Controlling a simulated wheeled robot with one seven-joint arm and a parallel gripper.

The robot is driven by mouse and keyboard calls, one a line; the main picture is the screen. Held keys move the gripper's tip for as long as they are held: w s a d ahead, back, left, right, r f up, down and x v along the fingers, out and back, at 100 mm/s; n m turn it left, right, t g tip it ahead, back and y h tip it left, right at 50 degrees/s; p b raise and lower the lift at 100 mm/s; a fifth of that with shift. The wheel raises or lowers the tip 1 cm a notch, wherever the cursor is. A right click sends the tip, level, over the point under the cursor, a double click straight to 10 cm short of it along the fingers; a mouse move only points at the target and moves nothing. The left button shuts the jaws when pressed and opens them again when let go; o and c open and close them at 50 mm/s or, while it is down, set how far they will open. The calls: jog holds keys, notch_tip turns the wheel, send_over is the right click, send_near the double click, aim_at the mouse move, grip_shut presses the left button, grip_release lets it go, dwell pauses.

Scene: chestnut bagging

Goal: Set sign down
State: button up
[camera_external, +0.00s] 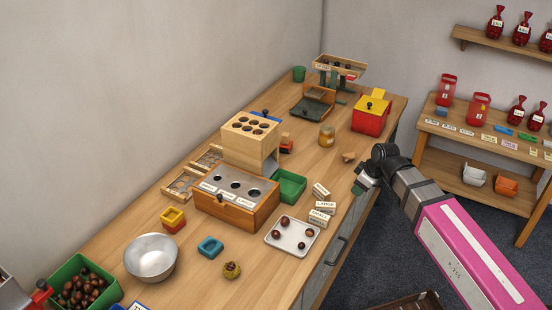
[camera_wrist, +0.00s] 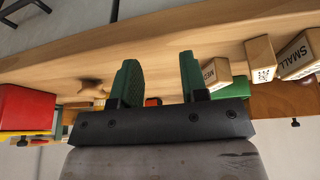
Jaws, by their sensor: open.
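My gripper (camera_external: 361,187) is beyond the bench's right front edge, beside the small label blocks. In the wrist view its two green fingers (camera_wrist: 157,78) stand apart with nothing held between them. A sign block whose lettering starts "MED" (camera_wrist: 212,74) shows just right of the right finger; I cannot tell whether they touch. A block with a dotted face (camera_wrist: 262,60) and a block marked SMALL (camera_wrist: 300,54) are farther right. In the external view the upper sign block (camera_external: 321,190) lies tilted near two more stacked close together (camera_external: 321,212), on the bench.
A white tray with several chestnuts (camera_external: 277,240) lies in front of the signs. A green bin (camera_external: 292,181) and wooden sorter box (camera_external: 232,212) stand left. A wooden mushroom-shaped piece (camera_external: 348,157) and red box (camera_external: 369,122) are farther back. Bare bench (camera_external: 215,285) shows at front.

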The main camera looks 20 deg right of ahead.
aim_at(329, 205)
jog(key=s+a+r+n+g+y, duration=0.2)
jog(key=s+a+r+n, duration=0.25)
jog(key=a+r, duration=0.45)
jog(key=shift+n, duration=0.55)
jog(key=x, duration=0.7)
jog(key=shift+d+x, duration=0.15)
jog(key=shift+x, duration=1.2)
jog(key=shift+d+x, duration=0.1)
jog(key=shift+x, duration=1.2)
jog(key=shift+s+f, duration=0.15)
jog(key=shift+s, duration=0.1)
jog(key=c, duration=0.7)
jog(key=shift+c, duration=0.2)
